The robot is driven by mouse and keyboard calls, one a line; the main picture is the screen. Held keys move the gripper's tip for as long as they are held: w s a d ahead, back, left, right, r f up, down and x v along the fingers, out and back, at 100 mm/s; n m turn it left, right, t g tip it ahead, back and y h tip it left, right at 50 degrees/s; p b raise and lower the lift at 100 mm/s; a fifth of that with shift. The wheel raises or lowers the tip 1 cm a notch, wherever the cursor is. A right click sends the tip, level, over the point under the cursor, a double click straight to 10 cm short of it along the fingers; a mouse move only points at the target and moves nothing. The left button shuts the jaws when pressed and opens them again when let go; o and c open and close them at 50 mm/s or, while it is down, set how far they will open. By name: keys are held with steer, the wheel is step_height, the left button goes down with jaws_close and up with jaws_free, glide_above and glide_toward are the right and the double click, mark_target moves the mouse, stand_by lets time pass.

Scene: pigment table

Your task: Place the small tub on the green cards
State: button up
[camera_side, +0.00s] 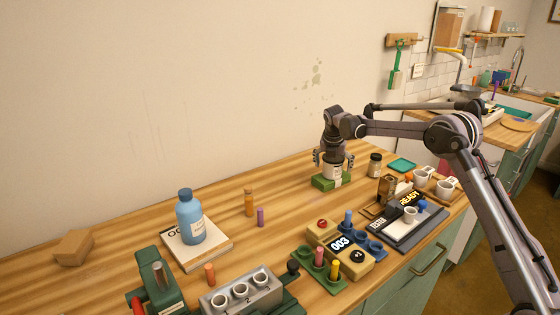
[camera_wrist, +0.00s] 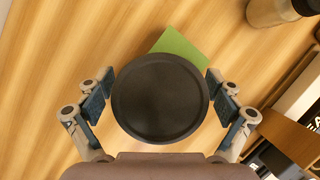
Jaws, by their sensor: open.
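The small tub (camera_side: 333,172) is pale-sided and stands upright on the green cards (camera_side: 326,183), a low green stack on the wooden table. In the wrist view the tub's round dark lid (camera_wrist: 160,98) fills the middle. It hides most of the green cards (camera_wrist: 182,46), leaving one corner showing beyond it. My gripper (camera_side: 332,160) is over the tub, pointing down. In the wrist view my gripper (camera_wrist: 161,92) is open, with one finger on each side of the lid, very close to its rim. Whether the pads touch it is hard to tell.
A dark-capped jar (camera_side: 375,165) stands close to the right of the cards. A wooden stand (camera_side: 388,190) and black tray (camera_side: 407,227) are nearer the front. A blue bottle (camera_side: 190,217) stands on a white block at left. The table left of the cards is clear.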

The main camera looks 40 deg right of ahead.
steer(key=v, duration=1.2)
steer(key=s+a+r+m+t+y, duration=0.1)
steer(key=s+a+r+m, duration=0.4)
steer(key=s+a+m, duration=0.15)
steer(key=s+a+f+m+t+y, duration=0.1)
steer(key=s+a+f+m, duration=0.1)
steer(key=s+a+m, duration=0.2)
steer(key=s+a+f+m+t+y, duration=0.1)
steer(key=s+a+f+m, duration=0.2)
steer(key=s+m, duration=0.5)
steer(key=s+a+f+m+t, duration=0.1)
steer(key=s+a+m, duration=0.4)
steer(key=s, duration=0.8)
steer(key=shift+s+a+f+m+t+y, duration=0.15)
steer(key=shift+s+f+m+t+y, duration=0.2)
steer(key=shift+f+m, duration=0.4)
